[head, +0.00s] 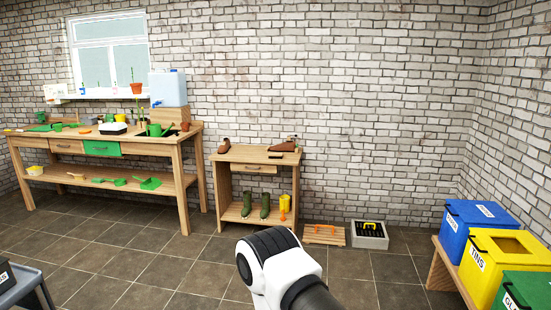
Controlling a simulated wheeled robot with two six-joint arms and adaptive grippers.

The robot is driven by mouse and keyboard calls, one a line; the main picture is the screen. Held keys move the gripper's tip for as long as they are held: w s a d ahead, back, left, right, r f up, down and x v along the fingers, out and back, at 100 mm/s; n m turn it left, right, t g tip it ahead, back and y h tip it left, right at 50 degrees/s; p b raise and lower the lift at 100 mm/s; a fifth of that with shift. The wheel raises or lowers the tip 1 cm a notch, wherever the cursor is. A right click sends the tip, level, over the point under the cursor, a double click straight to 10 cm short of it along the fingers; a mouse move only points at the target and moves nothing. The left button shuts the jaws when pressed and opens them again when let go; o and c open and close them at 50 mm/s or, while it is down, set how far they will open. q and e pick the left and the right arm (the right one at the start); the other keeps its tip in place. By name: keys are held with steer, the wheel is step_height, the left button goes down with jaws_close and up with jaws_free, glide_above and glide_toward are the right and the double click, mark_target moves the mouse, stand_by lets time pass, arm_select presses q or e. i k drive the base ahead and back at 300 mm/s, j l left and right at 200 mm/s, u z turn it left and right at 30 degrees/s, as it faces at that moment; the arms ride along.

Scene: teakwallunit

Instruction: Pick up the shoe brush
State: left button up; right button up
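I cannot clearly make out the shoe brush at this size. A small brown item (283,147) lies at the right of the small wooden bench top (250,152) in the head view, and it may be the brush. A brown shoe-like item (224,146) sits at the left end of the same top. Neither of my grippers shows. A white and black link of my own arm stands at the bottom middle, well in front of the bench and apart from it.
Green boots (265,205) stand on the bench's lower shelf. A slatted wooden piece (324,235) and a grey tray (369,241) lie on the floor to the right. A long potting table (110,142) stands left. Blue (475,222), yellow (500,258) and green (527,291) bins stand right. Open tiled floor lies between.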

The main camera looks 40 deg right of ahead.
mark_target(271, 155)
steer(key=i+l, duration=0.2)
steer(key=l, duration=0.15)
steer(key=i+l+u, duration=0.1)
steer(key=l, duration=0.3)
steer(key=i+l, duration=0.2)
steer(key=l, duration=0.2)
steer(key=i+l, duration=0.2)
steer(key=l, duration=0.15)
steer(key=i+l+u, duration=0.1)
steer(key=l, duration=0.3)
steer(key=i+l, duration=0.2)
steer(key=l, duration=0.2)
steer(key=i+l, duration=0.15)
steer(key=l, duration=0.25)
steer(key=u, duration=0.05)
